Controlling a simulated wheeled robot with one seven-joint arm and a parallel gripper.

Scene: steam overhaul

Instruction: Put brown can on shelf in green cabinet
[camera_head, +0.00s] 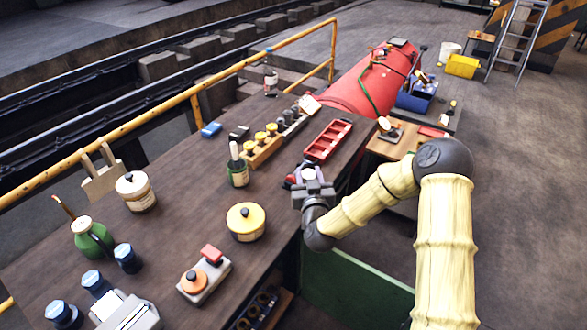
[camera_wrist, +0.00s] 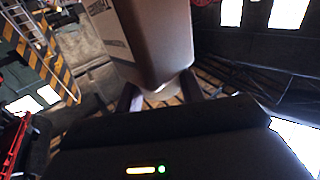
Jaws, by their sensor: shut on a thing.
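My gripper (camera_head: 310,186) is over the right edge of the dark workbench. In the wrist view its two fingers (camera_wrist: 160,92) are shut on a brown can (camera_wrist: 155,40) with a pale side and printed text. In the head view only a small pale top of the can (camera_head: 309,174) shows between the fingers; the rest is hidden by the gripper. A green panel (camera_head: 350,288) stands below the bench's right side, at the bottom middle; it may be part of the green cabinet.
The workbench (camera_head: 165,235) carries a yellow-lidded pot (camera_head: 246,222), a green-labelled bottle (camera_head: 237,170), a red tray (camera_head: 328,140) and several other items. A lower shelf with parts (camera_head: 262,308) shows under its near edge. A red boiler (camera_head: 372,80) lies beyond. The floor at right (camera_head: 530,200) is clear.

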